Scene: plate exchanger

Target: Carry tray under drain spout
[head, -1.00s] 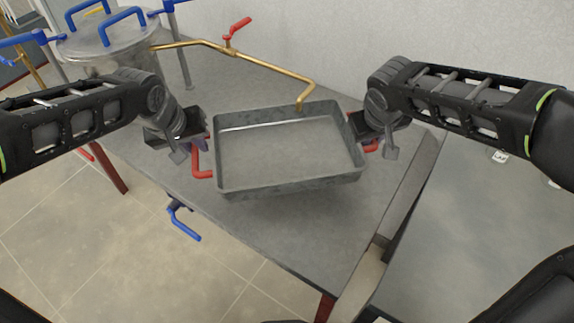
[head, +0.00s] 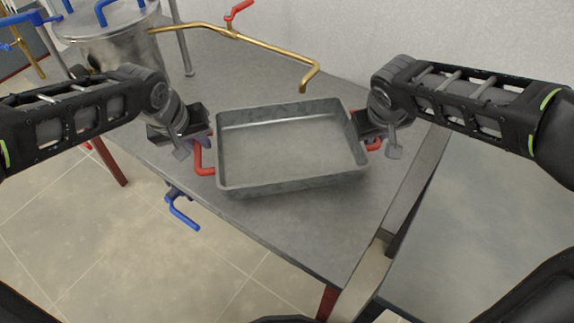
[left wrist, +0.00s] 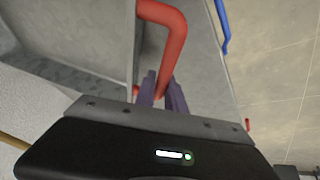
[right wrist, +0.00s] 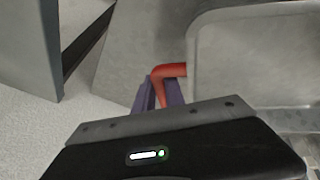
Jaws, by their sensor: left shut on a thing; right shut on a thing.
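The grey metal tray (head: 290,185) is held between my two grippers over the grey table and looks empty. It has a red handle at each end. My left gripper (head: 204,146) is shut on the left red handle (head: 204,165), also seen in the left wrist view (left wrist: 172,30). My right gripper (head: 366,132) is shut on the right red handle (head: 374,144), which shows in the right wrist view (right wrist: 170,71). The brass drain spout (head: 310,78) bends down behind the tray's far rim, with its tip just beyond the rim in the head view.
A metal vessel (head: 110,45) with blue handles stands at the back left. The brass pipe carries a red valve lever (head: 238,9). A blue lever (head: 182,212) sits below the table's front edge. A grey metal beam (head: 408,200) lies right of the tray. A wall stands behind the table.

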